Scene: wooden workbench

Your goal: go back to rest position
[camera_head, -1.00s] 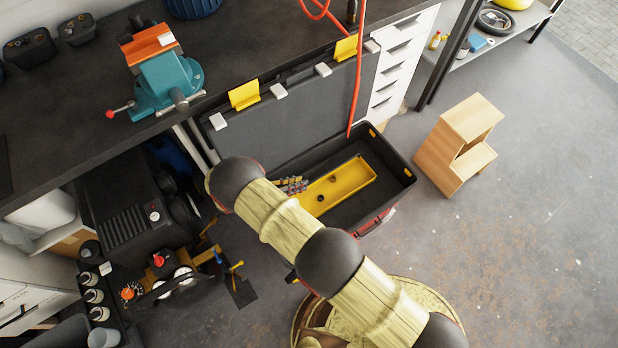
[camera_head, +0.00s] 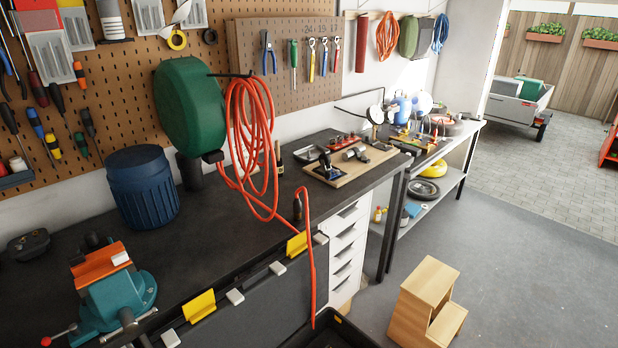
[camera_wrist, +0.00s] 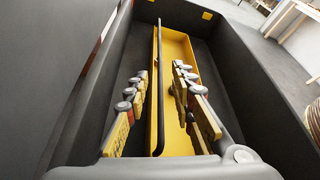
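My gripper (camera_wrist: 159,80) shows only in the wrist view. Its two jointed fingers are spread apart, with a clear gap between them. It points down into the black toolbox (camera_wrist: 262,85), above the yellow tray (camera_wrist: 178,46). A thin black bar (camera_wrist: 159,60) runs along the tray and shows through the gap; I see no finger closed on it. In the head view my arm and gripper are out of the picture, and only a corner of the toolbox (camera_head: 345,330) shows at the bottom edge.
The dark workbench (camera_head: 220,235) carries a teal vise (camera_head: 115,300), a blue bin (camera_head: 142,188) and a coiled orange hose (camera_head: 250,140) whose end hangs over the front. A wooden step stool (camera_head: 425,295) stands right of the toolbox. Grey floor (camera_head: 530,270) is clear beyond it.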

